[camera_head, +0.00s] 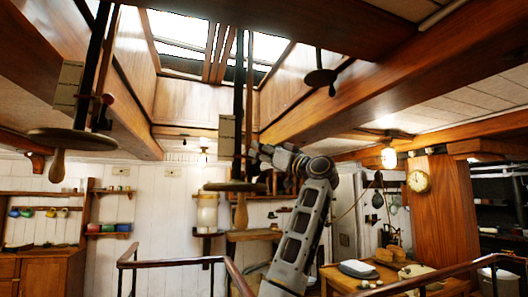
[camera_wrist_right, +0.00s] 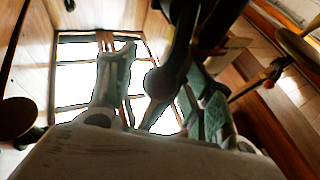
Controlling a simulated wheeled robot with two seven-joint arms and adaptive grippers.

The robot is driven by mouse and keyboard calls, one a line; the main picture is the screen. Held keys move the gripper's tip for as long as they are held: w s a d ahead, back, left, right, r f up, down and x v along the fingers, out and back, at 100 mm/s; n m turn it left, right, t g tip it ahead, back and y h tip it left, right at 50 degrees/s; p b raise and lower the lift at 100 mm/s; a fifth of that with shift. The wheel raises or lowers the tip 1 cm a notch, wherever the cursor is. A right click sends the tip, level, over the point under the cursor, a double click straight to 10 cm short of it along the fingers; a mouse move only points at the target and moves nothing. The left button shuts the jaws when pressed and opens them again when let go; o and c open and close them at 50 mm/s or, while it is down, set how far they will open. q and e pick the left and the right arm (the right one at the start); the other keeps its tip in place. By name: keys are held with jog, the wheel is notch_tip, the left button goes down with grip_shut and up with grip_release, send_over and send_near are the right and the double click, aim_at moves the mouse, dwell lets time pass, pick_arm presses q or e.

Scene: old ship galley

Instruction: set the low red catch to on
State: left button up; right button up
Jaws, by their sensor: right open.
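Two dark hanging posts with pale boxes and round discs show in the head view, one at the left (camera_head: 94,60) and one in the middle (camera_head: 238,85). A small reddish catch (camera_head: 106,98) sits beside the left post. My right gripper (camera_head: 256,152) is raised at the middle post, just above its disc (camera_head: 234,187), and hides part of that post. In the right wrist view its fingers (camera_wrist_right: 160,66) are apart, with a dark rod and ball between or beyond them; contact cannot be told. A red-tipped lever (camera_wrist_right: 268,84) shows right of the fingers. My left gripper is out of view.
Another dark hanging piece (camera_head: 320,77) is at the upper right. Wooden railings (camera_head: 185,259) cross the lower front. A lamp (camera_head: 388,157), a clock (camera_head: 418,181) and a table (camera_head: 340,278) stand at the right. The skylight well is open above.

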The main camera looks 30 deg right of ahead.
grip_shut()
